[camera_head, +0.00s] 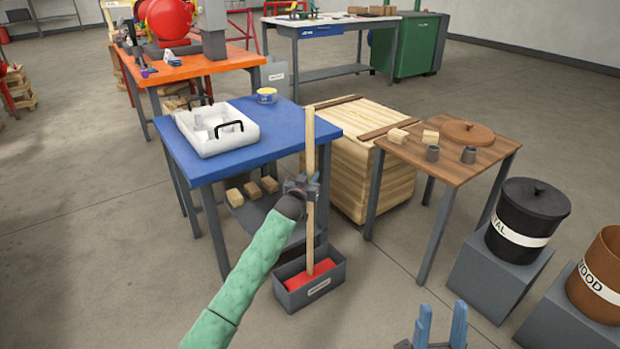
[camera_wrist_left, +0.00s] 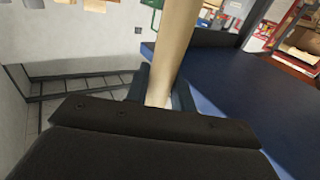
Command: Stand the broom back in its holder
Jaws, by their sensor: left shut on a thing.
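The broom has a long pale wooden handle (camera_head: 310,145) and a red head (camera_head: 310,274). It stands nearly upright, with its head within the walls of a grey open box holder (camera_head: 317,290) with a white label, on the floor. I cannot tell whether the head rests on the holder's bottom. My left gripper (camera_head: 306,187) is shut on the handle around mid-height. In the left wrist view the handle (camera_wrist_left: 174,50) rises between the fingers. My right gripper (camera_head: 442,318) is low at the bottom edge, its blue fingers apart and empty.
A blue table (camera_head: 270,122) with a white tray (camera_head: 215,132) stands just left of the handle. A wooden crate (camera_head: 350,190) is behind the broom. A brown table (camera_head: 455,168) and a black bin (camera_head: 530,205) stand to the right. Floor at the left front is clear.

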